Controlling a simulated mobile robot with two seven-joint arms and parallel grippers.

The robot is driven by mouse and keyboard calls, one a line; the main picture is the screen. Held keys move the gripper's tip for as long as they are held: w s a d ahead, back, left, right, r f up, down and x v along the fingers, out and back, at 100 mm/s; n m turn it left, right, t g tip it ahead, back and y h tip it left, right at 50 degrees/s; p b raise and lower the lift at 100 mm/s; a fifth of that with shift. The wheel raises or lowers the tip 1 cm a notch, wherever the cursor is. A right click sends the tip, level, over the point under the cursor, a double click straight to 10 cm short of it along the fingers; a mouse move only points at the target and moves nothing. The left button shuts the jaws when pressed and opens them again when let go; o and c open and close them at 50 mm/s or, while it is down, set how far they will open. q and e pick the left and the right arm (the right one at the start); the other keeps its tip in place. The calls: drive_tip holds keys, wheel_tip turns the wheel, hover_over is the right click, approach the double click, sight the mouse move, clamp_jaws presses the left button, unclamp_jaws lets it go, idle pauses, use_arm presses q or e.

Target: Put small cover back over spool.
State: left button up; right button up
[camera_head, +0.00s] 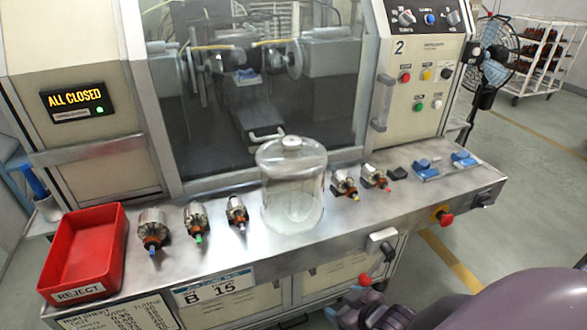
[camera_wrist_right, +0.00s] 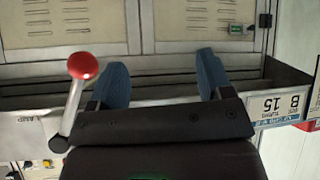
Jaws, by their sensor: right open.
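A clear dome-shaped cover (camera_head: 293,195) with a pale knob on top stands upright on the metal bench, in front of the machine window. I see no spool clearly inside it. Round reel-like parts (camera_head: 289,60) show behind the window, but I cannot tell whether one is the spool. My right gripper (camera_head: 362,308) is at the bottom of the head view, low in front of the bench and apart from the cover. In the right wrist view its two blue fingers (camera_wrist_right: 162,80) are spread with nothing between them. My left gripper is not in view.
A red REJECT tray (camera_head: 118,255) is at the bench's left end. Blue clamps (camera_head: 463,160) lie at right. A red-knobbed lever (camera_wrist_right: 83,66) is close beside my right gripper in the wrist view.

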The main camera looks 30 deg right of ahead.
drive_tip(key=s+d+r+g+p, duration=0.15)
drive_tip(key=d+r, duration=0.25)
drive_tip(key=r, duration=0.6)
drive_tip(key=n+t+y+p, duration=0.25)
drive_tip(key=n+y, duration=0.25)
drive_tip(key=y, duration=0.3)
approach(298, 140)
drive_tip(key=shift+t, duration=0.3)
drive_tip(key=b+x, duration=0.4)
drive_tip(key=b, duration=0.2)
drive_tip(key=shift+s+a+f, duration=0.1)
drive_tip(key=shift+a+f, duration=0.05)
drive_tip(key=shift+f, duration=0.1)
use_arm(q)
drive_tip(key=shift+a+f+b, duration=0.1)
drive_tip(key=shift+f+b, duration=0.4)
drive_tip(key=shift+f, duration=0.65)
use_arm(e)
drive_tip(key=shift+w+a+f, duration=0.15)
drive_tip(key=shift+w+a, duration=0.1)
drive_tip(key=shift+w, duration=0.2)
